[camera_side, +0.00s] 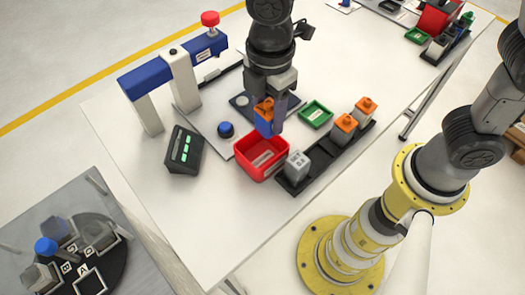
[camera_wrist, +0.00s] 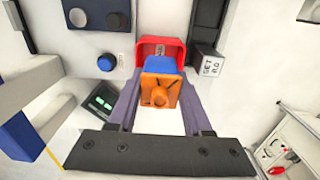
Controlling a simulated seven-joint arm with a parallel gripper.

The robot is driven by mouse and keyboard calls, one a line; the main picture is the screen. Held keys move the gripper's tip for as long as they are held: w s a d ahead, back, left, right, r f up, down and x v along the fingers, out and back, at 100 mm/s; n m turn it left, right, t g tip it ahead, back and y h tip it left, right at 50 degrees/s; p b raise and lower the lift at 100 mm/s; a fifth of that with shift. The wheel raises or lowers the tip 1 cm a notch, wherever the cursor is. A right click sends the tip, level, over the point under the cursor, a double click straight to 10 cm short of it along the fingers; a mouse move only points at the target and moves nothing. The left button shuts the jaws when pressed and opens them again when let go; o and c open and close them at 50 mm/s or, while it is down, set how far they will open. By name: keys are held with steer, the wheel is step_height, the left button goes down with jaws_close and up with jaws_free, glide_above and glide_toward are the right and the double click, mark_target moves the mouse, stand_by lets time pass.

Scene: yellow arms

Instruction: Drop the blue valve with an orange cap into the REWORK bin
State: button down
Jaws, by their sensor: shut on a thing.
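The blue valve with an orange cap (camera_side: 264,118) is held in my gripper (camera_side: 270,122), just behind and above the red bin in the side view. In the wrist view, the valve's orange cap (camera_wrist: 159,90) faces the camera between the two fingers of my gripper (camera_wrist: 160,95), with blue body showing at its top edge. The red bin (camera_side: 252,168) stands on the table with a label inside that I cannot read. In the wrist view the bin (camera_wrist: 172,45) shows partly behind the valve, which hides much of it.
A black rack (camera_side: 325,158) right of the bin holds grey blocks with orange caps (camera_side: 344,124) and a grey block (camera_side: 298,164) without one. A green tray (camera_side: 316,114) lies behind. A blue button (camera_side: 226,129), a dark display (camera_side: 184,150) and a blue-topped frame (camera_side: 160,72) stand left.

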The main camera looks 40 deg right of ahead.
steer(key=shift+f, duration=2.9)
steer(key=shift+c, duration=1.2)
jaws_free()
step_height(320, 180, up, 14)
steer(key=shift+f, duration=0.1)
